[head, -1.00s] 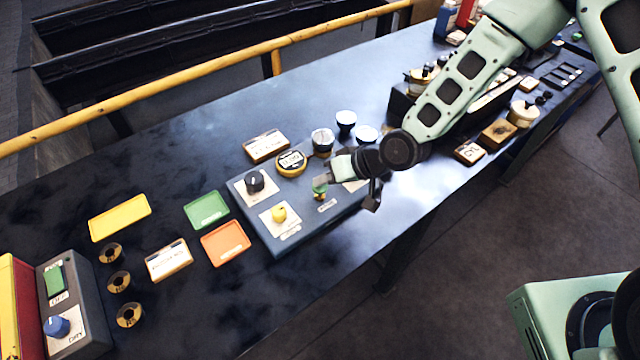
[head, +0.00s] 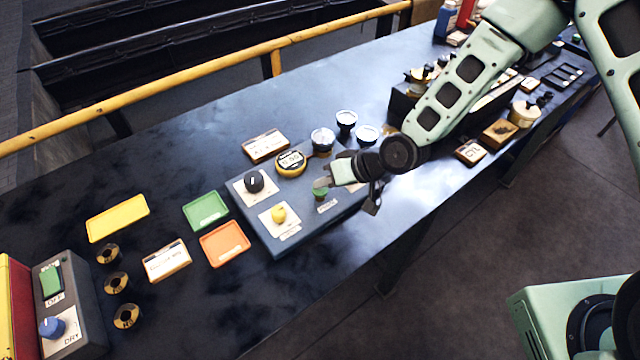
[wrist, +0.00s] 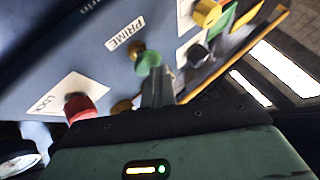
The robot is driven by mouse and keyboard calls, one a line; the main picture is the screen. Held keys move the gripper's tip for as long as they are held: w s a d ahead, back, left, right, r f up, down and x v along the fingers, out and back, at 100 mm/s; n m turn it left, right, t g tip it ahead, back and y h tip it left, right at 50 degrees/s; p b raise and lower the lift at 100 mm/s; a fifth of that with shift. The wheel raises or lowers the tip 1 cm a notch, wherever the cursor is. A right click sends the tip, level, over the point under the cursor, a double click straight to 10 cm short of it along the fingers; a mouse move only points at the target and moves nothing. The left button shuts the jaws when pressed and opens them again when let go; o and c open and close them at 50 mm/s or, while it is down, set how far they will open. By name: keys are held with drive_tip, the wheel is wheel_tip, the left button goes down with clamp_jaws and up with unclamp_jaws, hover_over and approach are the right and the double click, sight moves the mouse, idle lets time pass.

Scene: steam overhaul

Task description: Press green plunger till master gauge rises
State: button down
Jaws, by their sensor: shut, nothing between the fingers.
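The green plunger (head: 320,194) stands on the front right part of the blue-grey console (head: 283,244). It also shows in the wrist view (wrist: 148,62), beside a label reading PRIME. My gripper (head: 321,183) is shut and empty, its tips just above the plunger in the head view. In the wrist view the shut fingers (wrist: 158,88) overlap the plunger's near edge; I cannot tell whether they touch it. A round yellow-rimmed gauge with a readout (head: 290,162) sits at the console's back; its figures are too small to read surely.
The console also carries a black knob (head: 254,181) and a yellow knob (head: 279,213). A red knob (wrist: 80,107) labelled LOCK is left of the fingers in the wrist view. Round dials (head: 322,139) stand behind. Coloured trays (head: 206,211) lie left.

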sight(325, 190)
drive_tip(key=shift+s+f, duration=0.1)
drive_tip(key=shift+f, duration=0.3)
drive_tip(key=shift+r, duration=0.1)
idle(0.3)
drive_tip(key=shift+r+p, duration=0.9)
drive_tip(key=shift+r, duration=0.75)
drive_tip(key=shift+r, duration=0.1)
wheel_tip(325, 190, up, 5)
drive_tip(key=p, duration=0.3)
